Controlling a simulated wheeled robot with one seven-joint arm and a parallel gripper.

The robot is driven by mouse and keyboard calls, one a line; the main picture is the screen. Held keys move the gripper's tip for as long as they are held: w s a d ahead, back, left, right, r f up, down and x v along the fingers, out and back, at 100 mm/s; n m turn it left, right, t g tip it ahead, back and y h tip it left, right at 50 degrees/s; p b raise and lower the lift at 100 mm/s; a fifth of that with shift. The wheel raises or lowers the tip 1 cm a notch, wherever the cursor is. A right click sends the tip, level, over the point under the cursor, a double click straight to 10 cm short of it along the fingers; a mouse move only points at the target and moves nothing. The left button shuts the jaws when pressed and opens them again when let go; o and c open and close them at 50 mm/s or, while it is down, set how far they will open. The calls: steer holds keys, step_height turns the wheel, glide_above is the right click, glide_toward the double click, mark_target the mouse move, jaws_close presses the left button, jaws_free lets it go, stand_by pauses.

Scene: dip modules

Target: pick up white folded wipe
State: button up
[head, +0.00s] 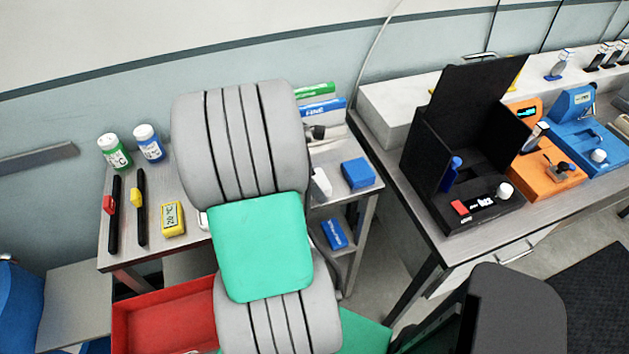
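I cannot make out a white folded wipe for sure. A small white object (320,184) lies on the grey table just right of my arm, partly hidden by it; I cannot tell whether it is the wipe. My grey ribbed arm with its green panel covers the middle of this table. My gripper does not show.
The grey table (185,245) holds two bottles (115,151) (149,143), two black tools, a yellow thermometer (173,218) and a blue box (357,173). A red bin (165,325) stands below. A black open box (472,140) and orange and blue devices stand on the right bench.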

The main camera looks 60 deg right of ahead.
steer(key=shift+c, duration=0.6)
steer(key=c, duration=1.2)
